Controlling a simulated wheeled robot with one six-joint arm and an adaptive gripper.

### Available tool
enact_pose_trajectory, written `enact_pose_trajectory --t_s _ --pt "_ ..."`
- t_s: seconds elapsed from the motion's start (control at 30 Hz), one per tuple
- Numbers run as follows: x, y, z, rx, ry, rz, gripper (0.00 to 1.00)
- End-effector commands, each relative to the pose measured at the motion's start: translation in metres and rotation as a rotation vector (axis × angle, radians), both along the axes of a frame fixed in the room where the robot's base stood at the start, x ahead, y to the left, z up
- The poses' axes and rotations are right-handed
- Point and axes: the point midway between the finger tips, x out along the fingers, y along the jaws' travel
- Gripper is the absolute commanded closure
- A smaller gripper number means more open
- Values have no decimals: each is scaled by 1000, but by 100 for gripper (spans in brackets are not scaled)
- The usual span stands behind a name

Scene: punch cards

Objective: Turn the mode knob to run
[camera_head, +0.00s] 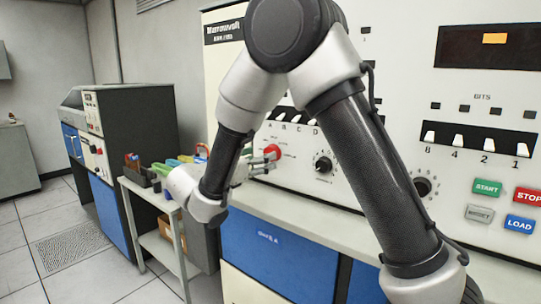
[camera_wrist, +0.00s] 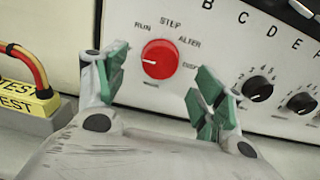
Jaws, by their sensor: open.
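The red round mode knob (camera_wrist: 160,59) is on the white front panel, with RUN, STEP, ALTER and a partly hidden label around it. A short white mark shows on its left side; I cannot tell for sure which label it points at. In the head view the knob (camera_head: 272,152) is small, beside my fingertips. My gripper (camera_wrist: 160,82) is open and empty, its green pads apart to the left and right of the knob in the wrist view. The head view shows my gripper (camera_head: 262,164) close to the panel. I see no clear contact with the knob.
Black dials (camera_wrist: 257,87) sit right of the knob, below a row of lettered switches. A yellow TEST block (camera_wrist: 28,107) with red and yellow cables stands left. START (camera_head: 487,188) and STOP (camera_head: 528,196) buttons are far right. A small cart (camera_head: 151,194) stands left of the console.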

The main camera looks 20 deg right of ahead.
Motion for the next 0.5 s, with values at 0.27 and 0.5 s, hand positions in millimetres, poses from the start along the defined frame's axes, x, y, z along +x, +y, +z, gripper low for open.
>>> enact_pose_trajectory --t_s 0.27,0.5 --pt "24 -34 0 0 0 -3 31" --pt "28 -39 0 0 0 -1 31"
